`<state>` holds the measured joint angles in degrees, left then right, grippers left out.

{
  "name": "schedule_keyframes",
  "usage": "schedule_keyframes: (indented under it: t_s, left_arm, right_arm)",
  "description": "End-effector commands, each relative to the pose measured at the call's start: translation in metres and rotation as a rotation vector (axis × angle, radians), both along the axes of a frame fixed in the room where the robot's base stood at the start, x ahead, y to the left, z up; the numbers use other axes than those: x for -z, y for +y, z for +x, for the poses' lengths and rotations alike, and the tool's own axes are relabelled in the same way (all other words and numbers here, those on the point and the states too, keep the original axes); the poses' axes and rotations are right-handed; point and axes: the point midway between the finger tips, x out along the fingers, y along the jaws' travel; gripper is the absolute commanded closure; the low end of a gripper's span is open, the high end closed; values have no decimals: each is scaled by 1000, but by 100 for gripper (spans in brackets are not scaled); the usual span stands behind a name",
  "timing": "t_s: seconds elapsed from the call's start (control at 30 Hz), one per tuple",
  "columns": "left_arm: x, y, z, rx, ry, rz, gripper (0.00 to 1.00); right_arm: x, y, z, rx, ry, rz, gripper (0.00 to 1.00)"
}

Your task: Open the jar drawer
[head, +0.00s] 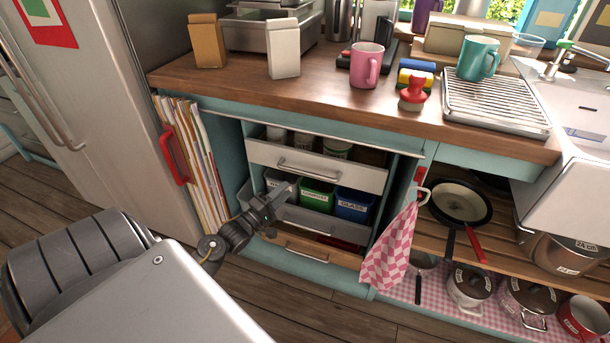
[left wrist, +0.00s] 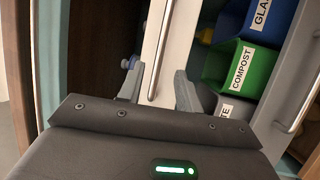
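The jar drawer (head: 345,173) is the top one in the blue cabinet, with a white front and a metal bar handle (head: 308,174). Several jars (head: 336,147) show in the gap above its front. My left gripper (head: 289,191) is just below and left of the handle in the head view. In the left wrist view my left gripper (left wrist: 158,88) is open, its two fingers apart, with the handle bar (left wrist: 163,50) lying between them in the picture. I cannot tell whether the fingers touch it. My right gripper is not in view.
Below is a grey drawer (head: 306,217) with labelled bins, including a green compost bin (head: 317,196) and a blue glass bin (head: 353,205). A wooden drawer (head: 310,250) is at the bottom. A checked towel (head: 391,250) hangs to the right. The fridge (head: 110,90) stands left.

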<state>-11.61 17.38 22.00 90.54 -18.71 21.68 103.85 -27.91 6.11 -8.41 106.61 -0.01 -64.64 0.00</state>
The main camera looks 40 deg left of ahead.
Motion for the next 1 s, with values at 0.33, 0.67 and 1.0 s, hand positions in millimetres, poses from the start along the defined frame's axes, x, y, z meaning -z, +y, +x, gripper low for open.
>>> schedule_keyframes:
  t_s: [0.33, 0.67, 1.0]
  left_arm:
    - [-11, -4, 60, 0, -1, 1, 65]
    - [-17, -6, 98, -1, 2, 2, 65]
    - [-17, -7, 101, -1, 3, 2, 65]
  right_arm:
    - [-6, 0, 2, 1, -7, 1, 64]
    - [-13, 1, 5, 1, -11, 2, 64]
    - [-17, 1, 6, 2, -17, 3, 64]
